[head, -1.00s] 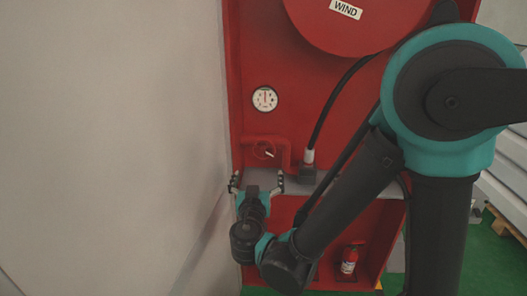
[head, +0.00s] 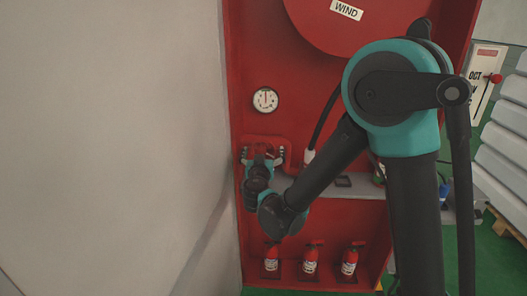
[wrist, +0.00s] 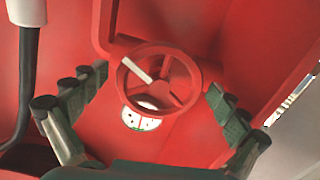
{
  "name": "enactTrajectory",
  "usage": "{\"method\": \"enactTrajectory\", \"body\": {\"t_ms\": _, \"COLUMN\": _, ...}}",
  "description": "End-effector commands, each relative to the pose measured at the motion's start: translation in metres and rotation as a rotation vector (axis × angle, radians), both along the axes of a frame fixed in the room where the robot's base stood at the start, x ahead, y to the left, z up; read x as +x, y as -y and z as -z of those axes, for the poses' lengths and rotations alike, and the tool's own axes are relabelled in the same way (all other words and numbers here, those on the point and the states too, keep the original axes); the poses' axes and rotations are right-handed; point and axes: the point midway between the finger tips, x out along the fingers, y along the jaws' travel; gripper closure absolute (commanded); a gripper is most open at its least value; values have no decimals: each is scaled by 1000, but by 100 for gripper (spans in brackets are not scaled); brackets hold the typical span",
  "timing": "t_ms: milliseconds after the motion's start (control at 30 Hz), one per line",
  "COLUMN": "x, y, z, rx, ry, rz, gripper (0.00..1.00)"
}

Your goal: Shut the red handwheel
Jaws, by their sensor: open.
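The red handwheel (wrist: 162,88) shows in the middle of the wrist view, a ring with spokes and a white mark on one of them. In the head view it is largely hidden behind my gripper (head: 263,153), at the red pipe (head: 286,148) below the gauge. My gripper (wrist: 158,80) is open in the wrist view. Its dark fingers stand on the left and right of the wheel, with a visible gap on each side. Nothing is held.
A white round gauge (head: 265,101) sits on the red panel above the pipe. A grey shelf (head: 330,186) lies below, with several fire extinguishers (head: 310,262) underneath. A pale wall (head: 110,150) runs close on the left. A black hose (head: 325,122) hangs to the right.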

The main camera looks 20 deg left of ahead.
Motion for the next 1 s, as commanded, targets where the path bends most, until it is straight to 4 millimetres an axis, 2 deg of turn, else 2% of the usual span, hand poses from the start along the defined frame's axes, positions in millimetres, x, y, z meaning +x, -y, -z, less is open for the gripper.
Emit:
{"method": "enactTrajectory", "body": {"t_ms": 300, "x": 3, "y": 0, "z": 0, "rx": 0, "ry": 0, "rz": 1, "gripper": 2}}
{"method": "enactTrajectory", "body": {"t_ms": 700, "x": 3, "y": 0, "z": 0, "rx": 0, "ry": 0, "rz": 1, "gripper": 50}}
{"method": "enactTrajectory", "body": {"t_ms": 1000, "x": 2, "y": 0, "z": 0, "rx": -34, "ry": 8, "rz": 1, "gripper": 51}}
